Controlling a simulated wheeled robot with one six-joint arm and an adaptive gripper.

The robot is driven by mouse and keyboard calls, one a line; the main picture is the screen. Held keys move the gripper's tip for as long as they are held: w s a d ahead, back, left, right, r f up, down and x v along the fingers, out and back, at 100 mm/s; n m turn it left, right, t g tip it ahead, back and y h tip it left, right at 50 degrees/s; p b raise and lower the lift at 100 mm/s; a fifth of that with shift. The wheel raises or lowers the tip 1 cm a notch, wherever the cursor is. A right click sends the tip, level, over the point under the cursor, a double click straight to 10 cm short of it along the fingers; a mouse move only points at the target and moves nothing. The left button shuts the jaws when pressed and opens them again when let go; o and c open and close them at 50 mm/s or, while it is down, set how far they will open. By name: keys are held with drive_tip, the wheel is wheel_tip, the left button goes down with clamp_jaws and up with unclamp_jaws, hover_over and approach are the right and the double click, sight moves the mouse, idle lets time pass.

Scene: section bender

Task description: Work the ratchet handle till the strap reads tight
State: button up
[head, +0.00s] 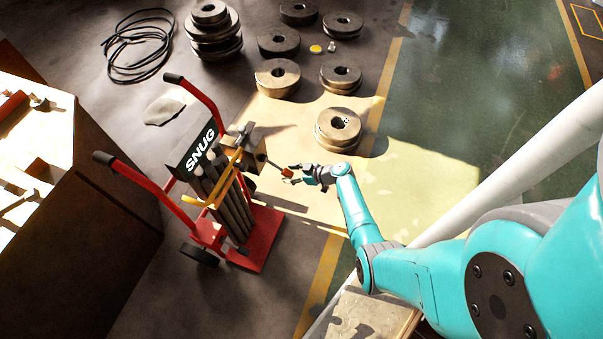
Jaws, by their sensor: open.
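A red hand truck (264,236) carries several dark bars (228,205), with a yellow strap (228,178) around them. A black sign (201,146) on the truck reads "SNUG". A ratchet box (239,157) sits at the strap on the right side of the bars. Its handle reaches right to an orange-red grip (286,172). My gripper (289,174) is at the grip's right end with its jaws open. The grip appears to lie at or between the fingertips; I cannot tell whether they touch it.
Several round steel rolls (340,128) stand on the floor behind, some stacked. A black cable coil (138,48) and a pale rag (163,111) lie at the back left. A wooden bench (100,190) with tools stands at the left. The green floor lane (460,90) at right is clear.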

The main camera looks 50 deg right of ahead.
drive_tip(key=v, duration=1.1)
drive_tip(key=shift+s, duration=0.15)
drive_tip(key=w+a+r+g+h, duration=0.3)
drive_tip(key=w+r+g, duration=0.2)
drive_tip(key=w+g, duration=0.2)
drive_tip(key=x, duration=1)
drive_tip(key=shift+d+f, duration=0.1)
drive_tip(key=shift+f, duration=0.3)
clamp_jaws()
